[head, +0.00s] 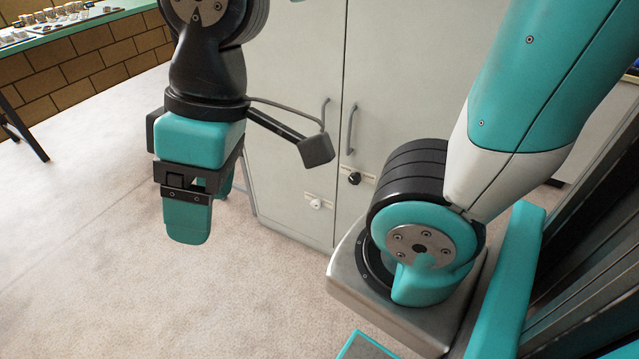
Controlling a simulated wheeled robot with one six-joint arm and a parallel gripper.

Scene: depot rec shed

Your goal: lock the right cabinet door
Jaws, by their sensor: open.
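The grey two-door cabinet stands at the centre, and both doors look closed. The right door (388,75) has a bar handle (350,130) and below it a black knob (354,178) with a small pale label beside it. My arm hides part of this door's lower right. The left door (290,65) has a matching handle and a white knob (316,204), lower than the black one. My gripper (208,206) is open and empty, pointing down in front and to the left of the cabinet, apart from both knobs. Its far finger is mostly hidden.
A brick-fronted counter (85,62) with a green top holds cups and small items at the upper left. A dark table leg (22,125) shows at the left edge. The pale floor (110,270) is clear at lower left.

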